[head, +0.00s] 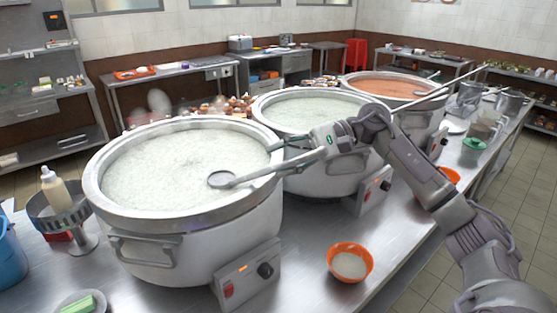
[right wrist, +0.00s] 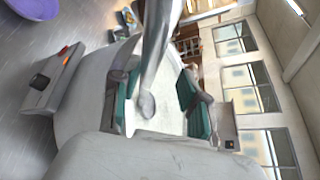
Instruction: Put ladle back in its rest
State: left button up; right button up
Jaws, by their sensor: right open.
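The steel ladle (head: 221,180) is at the front stockpot (head: 190,255), its round bowl over the pale congee near the right rim. Its long handle slants up to the right past my right gripper. My right gripper (head: 296,150) is open above that pot's right rim. In the right wrist view the ladle (right wrist: 157,45) runs between the spread teal-padded fingers of the gripper (right wrist: 160,103); I cannot tell whether they touch it. A dark and silver metal stand (head: 60,215) is left of the pot; I cannot tell if it is the rest. My left gripper is not in view.
A second white-congee pot (head: 312,112) and a pot of orange soup (head: 390,88) stand behind. An orange bowl (head: 349,264) sits on the steel counter (head: 310,290) near its front edge. A squeeze bottle (head: 55,188) is by the stand; a blue container (head: 10,255) is at far left.

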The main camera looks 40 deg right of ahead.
jog(key=v, duration=1.1)
jog(key=shift+s, duration=0.1)
